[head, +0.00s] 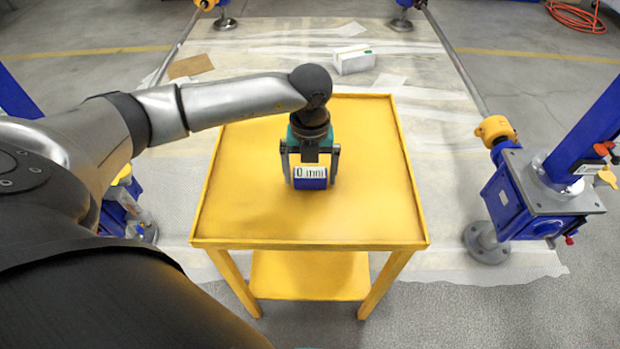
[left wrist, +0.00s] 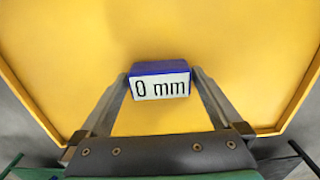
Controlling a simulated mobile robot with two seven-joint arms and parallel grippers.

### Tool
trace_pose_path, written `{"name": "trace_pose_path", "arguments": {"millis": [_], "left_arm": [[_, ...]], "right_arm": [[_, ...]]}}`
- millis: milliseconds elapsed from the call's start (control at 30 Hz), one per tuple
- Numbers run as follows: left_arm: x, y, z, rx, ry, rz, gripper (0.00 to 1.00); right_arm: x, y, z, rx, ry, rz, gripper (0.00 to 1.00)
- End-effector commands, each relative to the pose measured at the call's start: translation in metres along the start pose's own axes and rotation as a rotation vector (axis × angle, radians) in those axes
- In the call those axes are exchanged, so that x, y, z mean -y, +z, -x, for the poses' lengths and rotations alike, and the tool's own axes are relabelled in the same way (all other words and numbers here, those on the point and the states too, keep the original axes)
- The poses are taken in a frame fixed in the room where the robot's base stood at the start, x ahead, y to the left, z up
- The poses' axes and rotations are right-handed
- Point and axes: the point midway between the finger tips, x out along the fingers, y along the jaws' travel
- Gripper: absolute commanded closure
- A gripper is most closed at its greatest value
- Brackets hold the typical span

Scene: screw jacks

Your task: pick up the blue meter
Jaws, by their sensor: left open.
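The blue meter (head: 311,183) is a small blue block with a white face reading "0 mm". In the left wrist view the meter (left wrist: 160,81) lies between the fingertips of the open gripper (left wrist: 160,75). Whether the fingers touch its sides I cannot tell. My right gripper is not in view.
The tray has a raised rim and is otherwise clear. A blue screw jack (head: 520,205) stands right of the cart, and another (head: 120,205) is partly hidden by my left arm. A white box (head: 354,60) lies on the floor sheet behind the cart.

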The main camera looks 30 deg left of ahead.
Motion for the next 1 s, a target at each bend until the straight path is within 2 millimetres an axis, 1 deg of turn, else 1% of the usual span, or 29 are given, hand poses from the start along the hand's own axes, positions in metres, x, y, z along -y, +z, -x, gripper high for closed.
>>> {"name": "trace_pose_path", "arguments": {"millis": [233,900,933,1000], "left_arm": [[0.0,-0.0002,-0.0005,0.0,0.0,0.0,0.0],[0.0,0.0,-0.0002,0.0,0.0,0.0,0.75],[0.0,0.0,-0.0002,0.0,0.0,0.0,0.79],[0.0001,0.0002,0.0002,0.001,0.0,0.0,0.79]], "right_arm": [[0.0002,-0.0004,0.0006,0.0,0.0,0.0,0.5],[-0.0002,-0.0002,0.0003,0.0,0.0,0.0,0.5],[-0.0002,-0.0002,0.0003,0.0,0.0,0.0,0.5],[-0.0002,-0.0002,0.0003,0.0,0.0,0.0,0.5]]}}
